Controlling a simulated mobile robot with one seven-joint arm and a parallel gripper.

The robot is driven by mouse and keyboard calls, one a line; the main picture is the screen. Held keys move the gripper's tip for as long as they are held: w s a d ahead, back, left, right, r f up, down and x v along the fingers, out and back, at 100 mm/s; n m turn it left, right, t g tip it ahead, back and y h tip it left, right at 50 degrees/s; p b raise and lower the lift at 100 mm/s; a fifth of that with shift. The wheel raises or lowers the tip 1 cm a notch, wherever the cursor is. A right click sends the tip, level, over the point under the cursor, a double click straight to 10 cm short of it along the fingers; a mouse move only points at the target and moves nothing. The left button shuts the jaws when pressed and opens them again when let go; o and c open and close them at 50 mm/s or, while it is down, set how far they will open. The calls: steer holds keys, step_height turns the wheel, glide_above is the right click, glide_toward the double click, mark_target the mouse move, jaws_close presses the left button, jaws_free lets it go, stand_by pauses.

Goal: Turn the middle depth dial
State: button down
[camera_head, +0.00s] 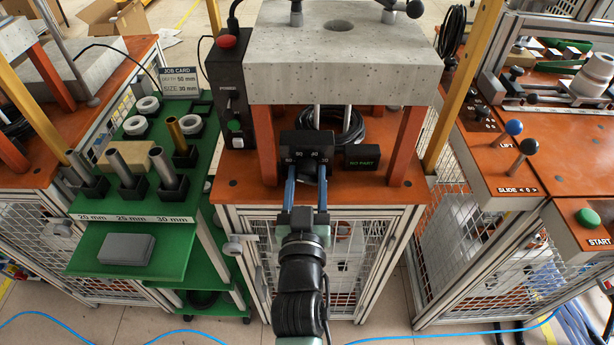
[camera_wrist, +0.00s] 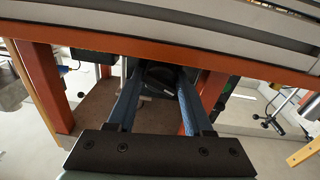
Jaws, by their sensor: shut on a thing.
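The middle depth dial shows as a dark round knob (camera_wrist: 160,75) between my fingertips in the wrist view. It sits on a black dial panel (camera_head: 306,140) with white numbers, on the front of the orange-topped heater bench. My gripper (camera_head: 306,172) reaches the panel from the front with two blue fingers. In the wrist view my gripper (camera_wrist: 161,84) has one finger on each side of the knob, shut on it. In the head view the fingers and wrist hide the knob and its pointer.
A grey block (camera_head: 340,65) on orange legs stands above the panel. A black display (camera_head: 362,157) with green text is right of the panel. The job card (camera_head: 178,78) reads depth 50 mm, size 30 mm. A control box with a red button (camera_head: 226,41) stands left.

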steer(key=shift+a, duration=0.2)
steer(key=c, duration=0.6)
jaws_free()
steer(key=s, duration=1.3)
steer(key=shift+a+f, duration=0.2)
steer(key=shift+f, duration=0.05)
